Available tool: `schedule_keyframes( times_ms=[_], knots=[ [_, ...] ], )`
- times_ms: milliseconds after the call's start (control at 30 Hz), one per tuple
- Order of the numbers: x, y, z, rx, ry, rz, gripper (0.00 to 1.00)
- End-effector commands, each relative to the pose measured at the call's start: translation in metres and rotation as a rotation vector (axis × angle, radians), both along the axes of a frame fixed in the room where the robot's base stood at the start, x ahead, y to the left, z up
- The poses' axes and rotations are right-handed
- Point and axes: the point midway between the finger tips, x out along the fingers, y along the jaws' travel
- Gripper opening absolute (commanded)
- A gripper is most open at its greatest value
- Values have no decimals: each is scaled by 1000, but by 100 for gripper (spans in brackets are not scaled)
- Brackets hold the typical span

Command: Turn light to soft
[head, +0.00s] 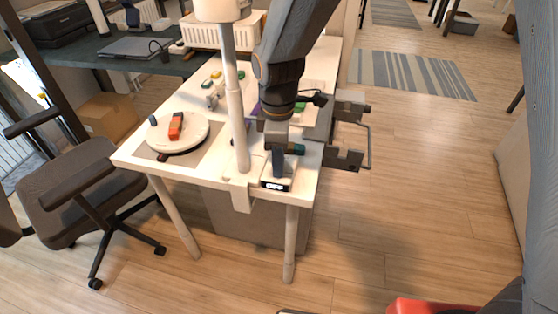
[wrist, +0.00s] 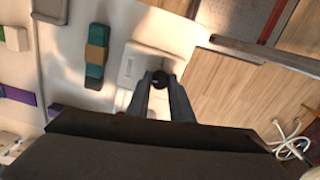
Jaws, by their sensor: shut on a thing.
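A small white control box (head: 291,173) sits at the front right corner of the white table. Its dark front display (head: 275,186) reads "OFF". My gripper (head: 278,172) points down onto the box from above. In the wrist view the white box (wrist: 134,66) lies ahead of my gripper (wrist: 162,82), and its fingers are shut on a dark round knob (wrist: 160,79). The fingers hide part of the knob, so its markings cannot be read. A white pole (head: 235,100) with a white head (head: 217,9) rises from a clamp at the table's front edge.
A round white board (head: 192,133) with a red block (head: 176,126) is on the table's left. A grey metal frame (head: 348,130) stands at the table's right side. Floor right of it is clear.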

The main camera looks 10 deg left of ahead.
Motion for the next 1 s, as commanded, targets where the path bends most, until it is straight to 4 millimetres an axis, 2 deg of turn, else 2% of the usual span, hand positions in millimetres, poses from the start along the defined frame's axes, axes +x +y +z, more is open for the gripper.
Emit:
schedule_keyframes(
  times_ms=[367,1000],
  knots=[
    [-1,0,2,-1,2,-234,0],
    [-1,1,2,0,1,-842,0]
  ],
)
